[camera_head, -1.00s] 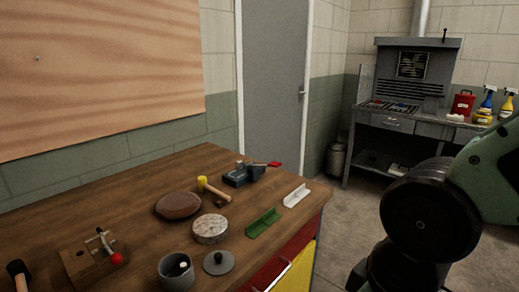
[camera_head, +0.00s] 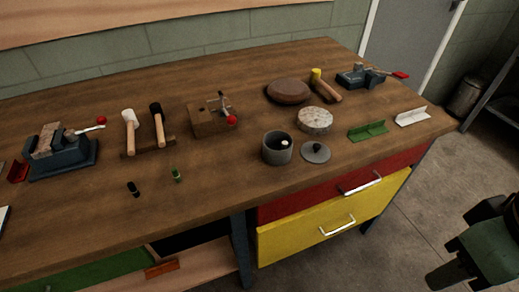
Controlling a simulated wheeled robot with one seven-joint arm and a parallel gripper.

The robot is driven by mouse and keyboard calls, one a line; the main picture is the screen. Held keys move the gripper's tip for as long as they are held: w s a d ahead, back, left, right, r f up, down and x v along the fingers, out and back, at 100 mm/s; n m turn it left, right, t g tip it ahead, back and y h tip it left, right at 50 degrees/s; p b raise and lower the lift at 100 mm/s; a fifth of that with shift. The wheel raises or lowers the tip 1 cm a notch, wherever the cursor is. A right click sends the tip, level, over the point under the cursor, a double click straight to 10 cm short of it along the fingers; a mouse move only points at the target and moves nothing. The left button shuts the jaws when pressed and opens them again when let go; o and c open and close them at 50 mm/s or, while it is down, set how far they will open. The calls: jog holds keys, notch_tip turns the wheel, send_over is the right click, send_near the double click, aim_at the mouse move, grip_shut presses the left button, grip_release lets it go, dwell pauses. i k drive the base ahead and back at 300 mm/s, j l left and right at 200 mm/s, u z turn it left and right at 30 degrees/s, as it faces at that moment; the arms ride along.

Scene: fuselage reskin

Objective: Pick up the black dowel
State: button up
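The black dowel (camera_head: 133,188) is a short, dark peg on the wooden workbench (camera_head: 80,215), near its front edge at left. It looks upright or slightly tilted; it is too small to tell. A similar short green dowel (camera_head: 177,175) stands just to its right. Part of my arm, green and black, shows at the lower right, beyond the bench's right end and far from the dowel.
Behind the dowels lie two mallets (camera_head: 129,130) and a wooden block with a red knob (camera_head: 205,122). A vise (camera_head: 62,152) stands at left, a grey pot (camera_head: 277,148) at right. Yellow (camera_head: 300,238) and red drawers are under the bench.

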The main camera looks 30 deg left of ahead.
aim_at(131, 187)
jog(key=u, duration=2.05)
jog(key=i+j+z, duration=0.3)
jog(key=z, duration=0.15)
jog(key=i+j+z, duration=0.3)
jog(key=j+z, duration=0.2)
